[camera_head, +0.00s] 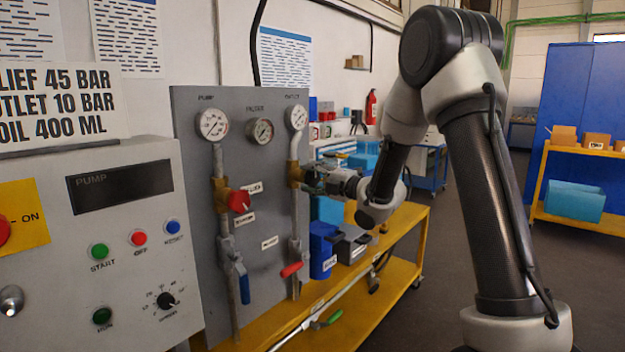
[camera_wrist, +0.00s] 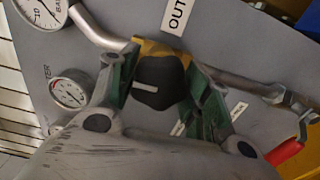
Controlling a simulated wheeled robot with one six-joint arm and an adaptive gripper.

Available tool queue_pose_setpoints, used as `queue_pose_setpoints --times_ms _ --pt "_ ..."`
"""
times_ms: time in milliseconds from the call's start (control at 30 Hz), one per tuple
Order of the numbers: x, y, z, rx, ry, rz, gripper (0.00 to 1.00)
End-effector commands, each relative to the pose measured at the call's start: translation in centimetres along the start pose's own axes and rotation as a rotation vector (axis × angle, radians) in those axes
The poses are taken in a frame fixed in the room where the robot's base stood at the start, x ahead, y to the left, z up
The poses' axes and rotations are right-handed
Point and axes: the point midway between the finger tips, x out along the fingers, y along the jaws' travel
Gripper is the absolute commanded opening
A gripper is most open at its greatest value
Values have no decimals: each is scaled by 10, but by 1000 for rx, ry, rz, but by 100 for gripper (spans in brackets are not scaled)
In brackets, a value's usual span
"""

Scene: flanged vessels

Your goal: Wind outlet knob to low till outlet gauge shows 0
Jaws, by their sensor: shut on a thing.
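In the wrist view, the outlet knob (camera_wrist: 160,82) is dark, with a white mark, on a brass body (camera_wrist: 150,48). My gripper (camera_wrist: 165,95) has its green fingers on both sides of the knob and is shut on it. In the head view, my gripper (camera_head: 312,178) reaches the outlet regulator's brass body (camera_head: 295,173) from the right and hides the knob. The outlet gauge (camera_head: 298,117) is above it on the grey panel. It is partly cut off in the wrist view (camera_wrist: 42,10), and I cannot read its needle surely.
The pump gauge (camera_head: 213,123) and filter gauge (camera_head: 260,130) share the panel. A red knob (camera_head: 240,201), blue-handled valve (camera_head: 243,285) and red-handled valve (camera_head: 291,269) are nearby. A blue box (camera_head: 323,249) stands on the yellow bench (camera_head: 404,222) below my arm.

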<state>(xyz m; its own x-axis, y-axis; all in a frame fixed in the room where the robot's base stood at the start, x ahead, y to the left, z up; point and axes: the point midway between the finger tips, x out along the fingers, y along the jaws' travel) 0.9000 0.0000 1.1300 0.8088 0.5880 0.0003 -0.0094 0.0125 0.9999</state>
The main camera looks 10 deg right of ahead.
Motion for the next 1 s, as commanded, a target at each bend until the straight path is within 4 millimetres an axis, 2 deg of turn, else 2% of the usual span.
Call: queue_pose_setpoints --times_ms 67,100,200,500,633,767,1000 --pt "-1 -3 0 2 -2 -7 24" --pt "-1 -3 0 2 -2 -7 55" --pt "-1 -3 0 2 -2 -6 71" --pt "-1 -1 0 1 -1 -2 71" --pt "-10 -1 1 1 -2 -2 71" --pt "-33 0 2 1 -4 -2 71" --pt "-87 -1 2 1 -5 -3 71"
